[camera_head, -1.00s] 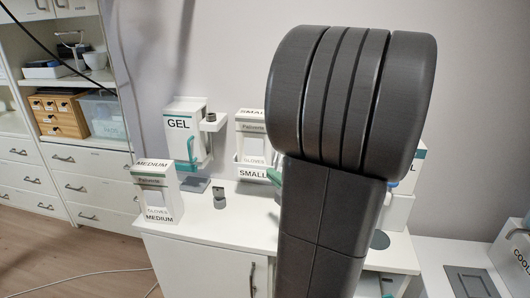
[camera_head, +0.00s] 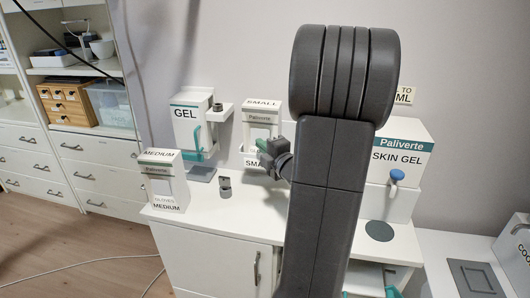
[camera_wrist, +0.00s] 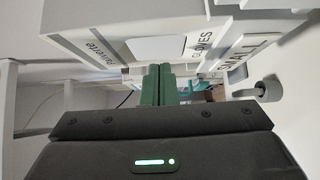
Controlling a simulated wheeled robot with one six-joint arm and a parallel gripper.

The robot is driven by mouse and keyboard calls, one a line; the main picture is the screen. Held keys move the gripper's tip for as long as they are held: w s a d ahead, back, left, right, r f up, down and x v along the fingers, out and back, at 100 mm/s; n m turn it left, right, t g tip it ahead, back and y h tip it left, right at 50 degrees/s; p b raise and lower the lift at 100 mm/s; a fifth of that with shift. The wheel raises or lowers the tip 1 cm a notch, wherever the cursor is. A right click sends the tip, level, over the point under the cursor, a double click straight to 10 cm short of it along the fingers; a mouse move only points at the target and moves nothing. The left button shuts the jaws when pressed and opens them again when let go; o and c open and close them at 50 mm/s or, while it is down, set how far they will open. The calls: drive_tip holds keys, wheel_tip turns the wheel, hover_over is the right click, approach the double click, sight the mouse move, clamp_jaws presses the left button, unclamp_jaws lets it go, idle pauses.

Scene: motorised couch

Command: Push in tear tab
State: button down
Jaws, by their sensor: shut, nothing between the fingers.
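The SMALL glove box (camera_head: 263,105) hangs in a white wall holder above the counter. A pale rectangular panel on its front, apparently the tear tab (camera_head: 262,131), is partly behind my gripper (camera_head: 262,147). The MEDIUM glove box (camera_head: 163,199) stands on the counter to the left, with a similar pale panel (camera_head: 162,187). My gripper's green fingers are shut and empty, in front of the SMALL box. In the wrist view the fingers (camera_wrist: 158,70) point towards the box, whose lettering and pale panel (camera_wrist: 156,48) show above them. I cannot tell whether they touch it.
A GEL dispenser (camera_head: 187,125) is on the wall to the left. A SKIN GEL dispenser (camera_head: 402,155) with a blue knob is to the right. A small grey holder (camera_head: 224,187) stands on the white counter (camera_head: 225,218). My arm hides the middle.

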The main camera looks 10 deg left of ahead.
sight(263, 137)
drive_tip(key=shift+w, duration=0.7)
drive_tip(key=shift+w+r+p, duration=0.1)
drive_tip(key=shift+w+p, duration=0.55)
drive_tip(key=shift+w, duration=0.3)
